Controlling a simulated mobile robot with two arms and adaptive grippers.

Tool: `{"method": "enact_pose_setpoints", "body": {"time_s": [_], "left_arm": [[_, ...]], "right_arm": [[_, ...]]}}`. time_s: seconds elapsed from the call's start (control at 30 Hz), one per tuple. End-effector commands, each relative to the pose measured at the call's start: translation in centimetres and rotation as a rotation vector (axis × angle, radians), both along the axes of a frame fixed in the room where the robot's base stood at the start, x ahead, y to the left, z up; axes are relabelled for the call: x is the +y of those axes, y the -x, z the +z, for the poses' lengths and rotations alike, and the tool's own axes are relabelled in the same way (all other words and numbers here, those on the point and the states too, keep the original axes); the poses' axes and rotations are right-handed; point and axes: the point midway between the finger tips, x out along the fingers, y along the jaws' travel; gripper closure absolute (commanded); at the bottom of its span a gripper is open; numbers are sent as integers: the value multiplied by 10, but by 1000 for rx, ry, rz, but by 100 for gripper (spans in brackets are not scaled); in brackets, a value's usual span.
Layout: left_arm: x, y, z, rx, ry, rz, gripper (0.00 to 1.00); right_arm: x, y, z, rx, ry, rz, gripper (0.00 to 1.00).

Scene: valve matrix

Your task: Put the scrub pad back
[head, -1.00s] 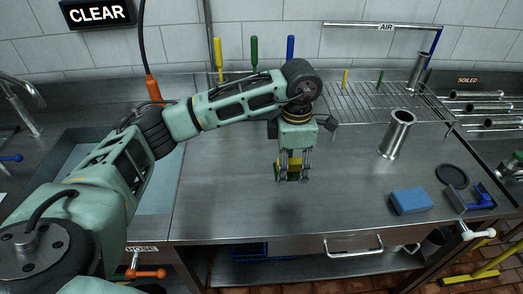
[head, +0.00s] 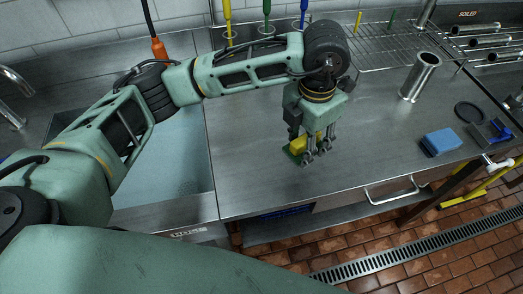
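A small yellow and green scrub pad (head: 297,148) is at the middle of the steel counter in the head view, partly hidden by fingers. My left gripper (head: 312,152) points down at it, with its fingers around or just in front of the pad. I cannot tell whether the fingers press on the pad, or whether the pad touches the counter. My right gripper is not in view.
A blue block (head: 442,142), a black ring (head: 470,112) and a steel cylinder (head: 419,78) stand on the counter's right. A sink basin (head: 165,150) is at the left. Coloured handles (head: 227,12) stand along the back. The counter left of the blue block is clear.

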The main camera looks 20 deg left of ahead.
Motion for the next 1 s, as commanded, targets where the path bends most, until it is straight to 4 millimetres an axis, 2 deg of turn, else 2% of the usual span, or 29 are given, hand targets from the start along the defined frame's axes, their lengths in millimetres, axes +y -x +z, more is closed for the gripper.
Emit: {"method": "enact_pose_setpoints", "body": {"time_s": [0.03, 0.17, 0.23, 0.37, 0.5, 0.57, 0.8, 1.0], "left_arm": [[16, 3, -3, 4, -4, 6, 78], [45, 6, -21, 4, -4, 6, 78], [58, 8, -29, 3, -4, 4, 78], [75, 9, -41, 2, -2, 2, 78], [80, 10, -49, 1, -2, -1, 78], [80, 10, -55, 3, -1, 0, 78], [80, 10, -85, 1, -2, -1, 78], [80, 9, -87, -1, -1, -1, 78]], "right_arm": [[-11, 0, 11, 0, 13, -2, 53], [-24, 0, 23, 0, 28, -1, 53], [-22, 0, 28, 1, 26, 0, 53], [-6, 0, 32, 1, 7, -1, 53], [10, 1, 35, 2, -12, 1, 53], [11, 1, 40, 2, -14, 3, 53], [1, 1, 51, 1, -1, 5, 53], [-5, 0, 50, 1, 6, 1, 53]]}}
